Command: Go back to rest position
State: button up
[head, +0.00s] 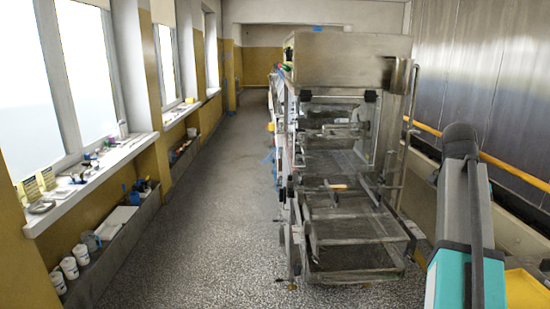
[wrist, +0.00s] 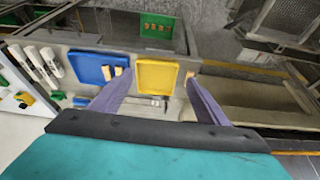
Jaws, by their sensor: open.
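My gripper (wrist: 152,97) shows in the wrist view with its two purple-grey fingers spread apart. It is open, with nothing between the fingers. Beyond the fingertips a yellow tray (wrist: 157,75) and a blue tray (wrist: 88,66) lie on a grey surface. In the head view my arm rises at the right edge, and my gripper is not visible there. The steel enrober machine (head: 350,62) stands in the middle of the head view, with its open frame facing me.
A windowsill (head: 95,180) with small items runs along the left wall, above a trough (head: 110,245) holding white cups (head: 69,268). The speckled floor (head: 215,200) between trough and machine is clear. A yellow rail (head: 515,172) runs along the right wall. A green bin (wrist: 157,24) shows in the wrist view.

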jog(key=w+a+f+n+g, duration=0.1)
jog(key=w+a+f, duration=0.15)
jog(key=f, duration=0.45)
jog(key=w+a+f+n+y, duration=0.1)
jog(key=a+f, duration=0.3)
jog(key=f, duration=0.2)
jog(key=w+a+f+n+g, duration=0.1)
jog(key=a+f, duration=0.3)
jog(key=f, duration=0.3)
jog(key=s+a+f+n+g, duration=0.1)
jog(key=a+f, duration=0.3)
jog(key=f, duration=0.3)
jog(key=s+a+f+n+y, duration=0.1)
jog(key=s+a+f, duration=0.15)
jog(key=f, duration=0.45)
jog(key=a+f+n+g, duration=0.1)
jog(key=a+f, duration=0.4)
jog(key=f, duration=0.1)
jog(key=s+a+f+n, duration=0.4)
jog(key=s+a+f, duration=0.2)
jog(key=s+f, duration=0.3)
jog(key=s+a+f+n+g+y, duration=0.1)
jog(key=s+a+f+n, duration=0.3)
jog(key=s+f, duration=0.5)
jog(key=s+a+f+n+y, duration=0.1)
jog(key=s+a+f+n, duration=0.4)
jog(key=s+a+f, duration=0.3)
jog(key=shift+a+x, duration=0.25)
jog(key=shift+x, duration=1.75)
